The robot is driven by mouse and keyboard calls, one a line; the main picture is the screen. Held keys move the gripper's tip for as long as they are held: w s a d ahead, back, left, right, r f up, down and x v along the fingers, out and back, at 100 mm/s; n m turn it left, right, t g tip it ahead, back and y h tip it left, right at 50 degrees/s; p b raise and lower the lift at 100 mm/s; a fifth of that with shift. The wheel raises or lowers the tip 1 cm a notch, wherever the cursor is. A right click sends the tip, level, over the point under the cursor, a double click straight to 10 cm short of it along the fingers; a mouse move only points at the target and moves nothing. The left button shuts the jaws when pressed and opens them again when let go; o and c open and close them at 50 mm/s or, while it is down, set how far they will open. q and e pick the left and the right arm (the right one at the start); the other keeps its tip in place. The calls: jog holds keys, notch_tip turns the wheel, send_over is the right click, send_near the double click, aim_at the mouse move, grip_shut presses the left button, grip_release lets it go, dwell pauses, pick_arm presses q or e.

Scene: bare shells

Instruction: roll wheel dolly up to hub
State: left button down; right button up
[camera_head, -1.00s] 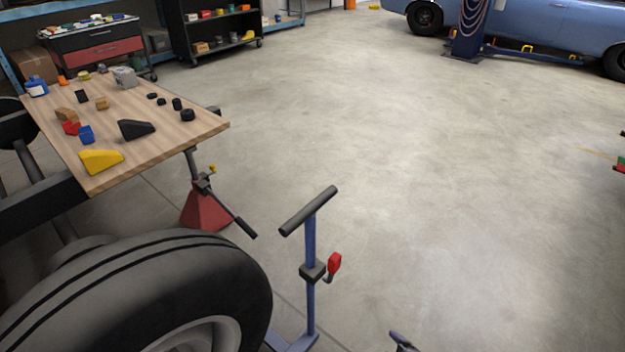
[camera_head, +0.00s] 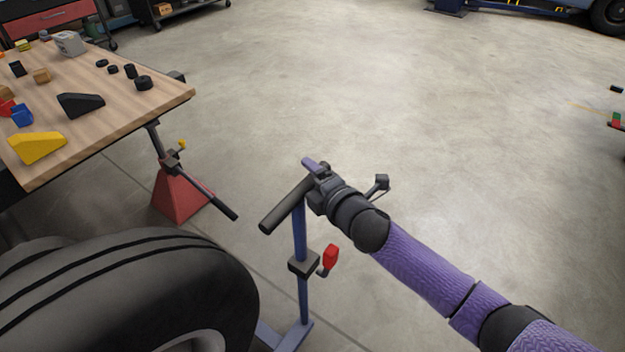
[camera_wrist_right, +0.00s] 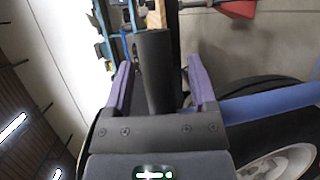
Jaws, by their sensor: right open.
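The wheel dolly (camera_head: 300,232) stands on the floor in the lower middle of the head view. It has a blue post, a black crossbar handle (camera_head: 279,210) and a red knob (camera_head: 331,256). A big black tyre (camera_head: 150,275) with a grey rim is beside it, lower left. My right gripper (camera_head: 314,167) is at the right end of the handle. In the right wrist view the handle (camera_wrist_right: 155,72) lies between the open purple fingers, with no clear grip on it. The hub cannot be made out. My left gripper is out of view.
A wooden table (camera_head: 110,110) at left bears blocks and small black parts. A red stand (camera_head: 178,195) with a dark lever is near its corner. Open concrete floor (camera_head: 400,90) lies behind and right. A blue lift and car are at the far top right.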

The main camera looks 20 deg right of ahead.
grip_shut()
dwell(0.8)
dwell(0.4)
